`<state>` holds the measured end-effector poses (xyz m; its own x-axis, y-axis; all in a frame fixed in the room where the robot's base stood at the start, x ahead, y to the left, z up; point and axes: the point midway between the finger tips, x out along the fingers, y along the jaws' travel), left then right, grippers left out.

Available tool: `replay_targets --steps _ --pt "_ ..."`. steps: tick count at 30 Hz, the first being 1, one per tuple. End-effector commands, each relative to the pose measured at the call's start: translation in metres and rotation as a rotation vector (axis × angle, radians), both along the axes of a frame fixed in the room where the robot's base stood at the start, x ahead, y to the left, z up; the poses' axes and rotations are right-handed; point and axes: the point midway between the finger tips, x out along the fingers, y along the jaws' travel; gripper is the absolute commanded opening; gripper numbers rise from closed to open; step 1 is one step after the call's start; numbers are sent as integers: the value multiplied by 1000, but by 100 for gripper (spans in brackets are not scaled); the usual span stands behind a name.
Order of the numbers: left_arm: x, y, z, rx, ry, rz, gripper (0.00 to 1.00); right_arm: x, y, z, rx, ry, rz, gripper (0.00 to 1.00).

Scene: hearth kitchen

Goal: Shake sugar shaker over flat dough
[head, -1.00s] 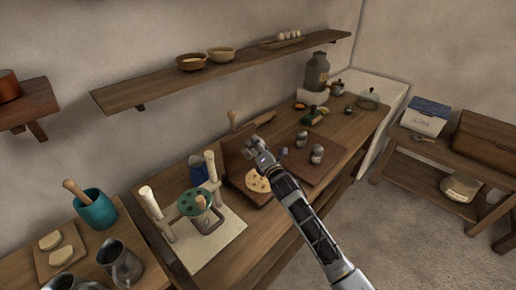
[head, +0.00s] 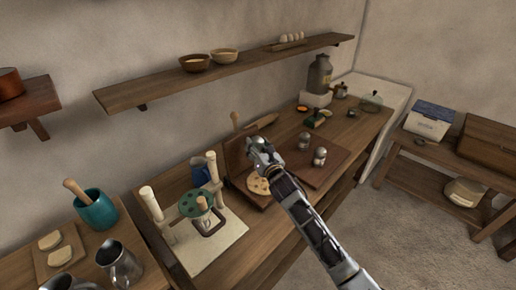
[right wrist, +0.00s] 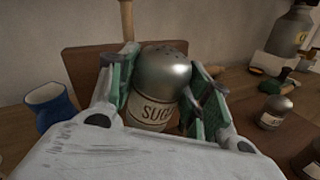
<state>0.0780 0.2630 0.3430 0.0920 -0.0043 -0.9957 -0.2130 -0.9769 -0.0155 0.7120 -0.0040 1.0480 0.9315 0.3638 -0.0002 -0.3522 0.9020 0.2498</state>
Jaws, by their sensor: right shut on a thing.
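My right gripper (head: 262,150) is shut on the sugar shaker (right wrist: 160,88). In the right wrist view the shaker has a domed metal lid with small holes and a label reading "SUG", partly covered by the fingers; it leans slightly. In the head view the gripper largely hides it. The flat dough (head: 258,185) is a pale round with dark spots on a wooden board, just below the gripper in the picture. The gripper and shaker are held above the board, and no falling sugar can be made out. My left gripper is not in view.
A blue jug (head: 200,171) and a press with a green disc (head: 193,203) stand at left. A shelf (head: 225,72) runs along the wall.

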Motion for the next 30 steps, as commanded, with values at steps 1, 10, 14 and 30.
replay_targets --steps 1,10,14,30 --pt "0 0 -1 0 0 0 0 0 1 1 -28 -13 0 22" --pt "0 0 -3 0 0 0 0 -1 3 4 -187 -73 0 22" --pt "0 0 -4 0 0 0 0 -1 4 5 -225 -89 0 22" --pt "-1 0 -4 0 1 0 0 -2 4 5 -244 -96 0 22"
